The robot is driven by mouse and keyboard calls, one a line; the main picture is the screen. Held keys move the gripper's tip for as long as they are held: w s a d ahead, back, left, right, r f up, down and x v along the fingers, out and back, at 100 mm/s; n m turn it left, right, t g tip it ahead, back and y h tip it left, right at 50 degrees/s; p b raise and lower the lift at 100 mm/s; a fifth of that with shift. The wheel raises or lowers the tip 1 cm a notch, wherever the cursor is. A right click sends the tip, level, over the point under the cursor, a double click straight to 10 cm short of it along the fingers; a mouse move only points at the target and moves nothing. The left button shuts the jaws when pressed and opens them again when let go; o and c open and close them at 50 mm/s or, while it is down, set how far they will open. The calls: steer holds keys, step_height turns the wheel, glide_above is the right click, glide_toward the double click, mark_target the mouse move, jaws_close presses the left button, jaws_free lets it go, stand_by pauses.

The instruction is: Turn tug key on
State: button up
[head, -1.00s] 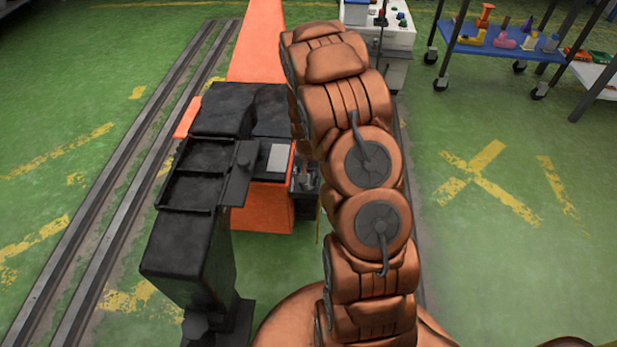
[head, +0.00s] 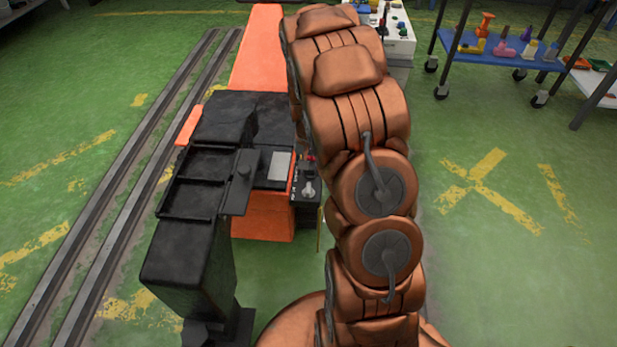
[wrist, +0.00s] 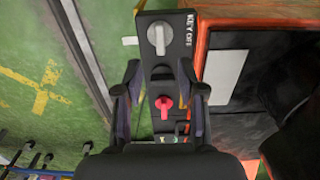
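The tug's black control panel (wrist: 158,72) runs up the middle of the wrist view. A grey key knob (wrist: 160,38) is at its top, beside "KEY OFF" lettering. A red knob (wrist: 165,105) is lower on the panel. My gripper (wrist: 159,76) is open, its dark fingers apart to the left and right in front of the panel, with nothing held between them. The key knob is beyond the fingertips in the picture. In the head view the grey knob (head: 309,188) shows on the panel beside my arm, which hides my gripper.
The orange tug (head: 262,217) has a black seat and bodywork (head: 215,190) left of my arm. Rails (head: 130,170) run along the left. A blue cart (head: 500,55) with coloured parts and a white cabinet (head: 398,40) stand behind. Green floor at right is clear.

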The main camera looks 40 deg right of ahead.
steer(key=shift+r, duration=1.7)
steer(key=s+a+r+n+p, duration=0.1)
steer(key=s+a+r+p, duration=0.35)
steer(key=r, duration=0.45)
steer(key=s+a+r+n+p, duration=0.25)
steer(key=a+r+p, duration=0.2)
steer(key=r, duration=0.35)
steer(key=s+a+r+p, duration=0.4)
steer(key=s+r+p, duration=0.1)
steer(key=r, duration=0.4)
steer(key=s+a+r+n+g+p, duration=0.1)
steer(key=s+a+r+p, duration=0.3)
steer(key=s+r, duration=0.4)
steer(key=s+a+r+n+p, duration=0.4)
steer(key=s+r+p, duration=0.3)
steer(key=s, duration=0.3)
steer(key=shift+r+g, duration=0.4)
steer(key=shift+r, duration=0.2)
